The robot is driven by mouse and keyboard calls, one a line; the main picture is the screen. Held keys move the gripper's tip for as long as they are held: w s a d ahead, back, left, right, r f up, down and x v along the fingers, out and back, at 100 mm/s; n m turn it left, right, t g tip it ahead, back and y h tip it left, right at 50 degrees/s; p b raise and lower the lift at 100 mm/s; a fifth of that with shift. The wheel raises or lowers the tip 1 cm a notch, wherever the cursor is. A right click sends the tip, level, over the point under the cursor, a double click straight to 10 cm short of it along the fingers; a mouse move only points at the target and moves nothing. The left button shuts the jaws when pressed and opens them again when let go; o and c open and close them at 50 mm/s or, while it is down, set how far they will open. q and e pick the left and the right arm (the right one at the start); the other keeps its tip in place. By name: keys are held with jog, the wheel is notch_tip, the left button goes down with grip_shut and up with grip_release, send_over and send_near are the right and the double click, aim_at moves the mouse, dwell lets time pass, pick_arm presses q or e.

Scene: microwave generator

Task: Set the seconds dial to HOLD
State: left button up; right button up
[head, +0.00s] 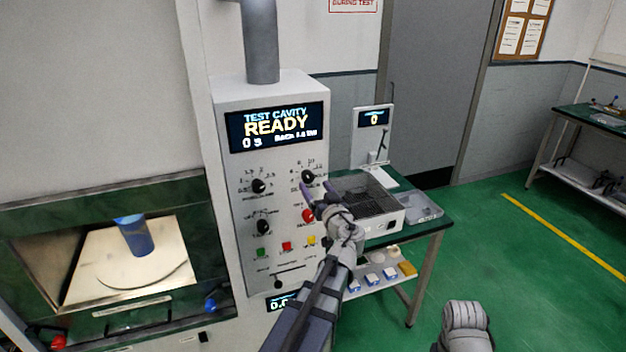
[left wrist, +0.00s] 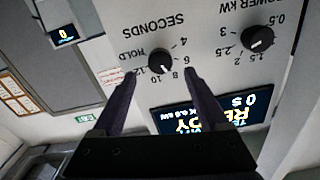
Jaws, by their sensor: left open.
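The seconds dial (head: 308,176) is a small black round knob at the upper right of the white control panel. It also shows in the left wrist view (left wrist: 160,62), upside down, under the word SECONDS. HOLD is printed to its left there. Its white mark seems to point toward the larger numbers, away from HOLD; the exact number is too small to tell. My left gripper (head: 318,190) is open and empty in front of the panel by the dial. In the left wrist view its fingers (left wrist: 160,78) reach to either side of the dial, apart from it.
The power dial (left wrist: 259,38) sits beside it on the panel, and the display (head: 277,127) above reads READY. A red knob (head: 308,215) and coloured buttons are lower down. A green bench (head: 432,228) with instruments stands at right. An open cavity holds a blue cup (head: 135,238).

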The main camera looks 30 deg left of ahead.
aim_at(309, 178)
pick_arm(q)
jog(key=shift+x, duration=2.7)
grip_shut()
